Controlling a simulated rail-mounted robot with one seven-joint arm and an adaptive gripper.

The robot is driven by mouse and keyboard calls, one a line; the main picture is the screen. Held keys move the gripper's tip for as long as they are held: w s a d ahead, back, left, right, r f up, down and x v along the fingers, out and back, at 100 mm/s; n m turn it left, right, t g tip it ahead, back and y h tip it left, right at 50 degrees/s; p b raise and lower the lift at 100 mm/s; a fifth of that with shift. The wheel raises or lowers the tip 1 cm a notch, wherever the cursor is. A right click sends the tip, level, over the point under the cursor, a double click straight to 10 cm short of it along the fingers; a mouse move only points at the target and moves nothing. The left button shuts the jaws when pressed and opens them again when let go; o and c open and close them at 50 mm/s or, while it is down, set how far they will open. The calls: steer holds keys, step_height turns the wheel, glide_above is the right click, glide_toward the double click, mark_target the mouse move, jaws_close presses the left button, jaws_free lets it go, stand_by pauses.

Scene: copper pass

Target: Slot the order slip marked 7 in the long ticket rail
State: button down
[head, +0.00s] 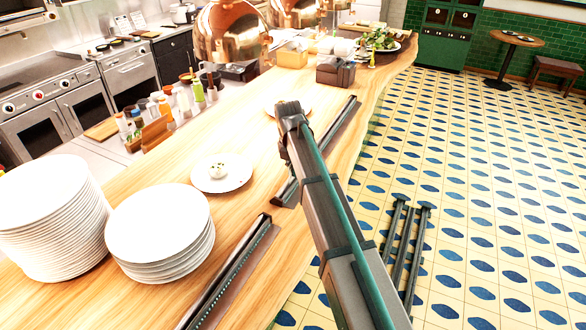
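Two dark ticket rails lie along the right edge of the wooden counter. The nearer rail (238,272) runs out of the bottom of the head view. The farther rail (333,132) is partly covered by my arm, so I cannot tell which is the long one. I cannot make out any order slip or a number 7. My arm rises from the lower right over the counter's edge. Its far visible end is above the farther rail, and my gripper cannot be made out.
Stacks of white plates (160,232) stand at the left front. A plate (222,173) with a small white item lies beside the nearer rail. Sauce bottles (183,101) stand left of the counter. Copper lamps (232,35) hang above. Tiled floor (480,200) is open at right.

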steer(key=c, duration=1.2)
jaws_free()
steer(key=shift+c, duration=0.2)
steer(key=shift+o, duration=0.3)
steer(key=o, duration=0.4)
steer(key=shift+r+p, duration=1.8)
steer(key=shift+r, duration=1.2)
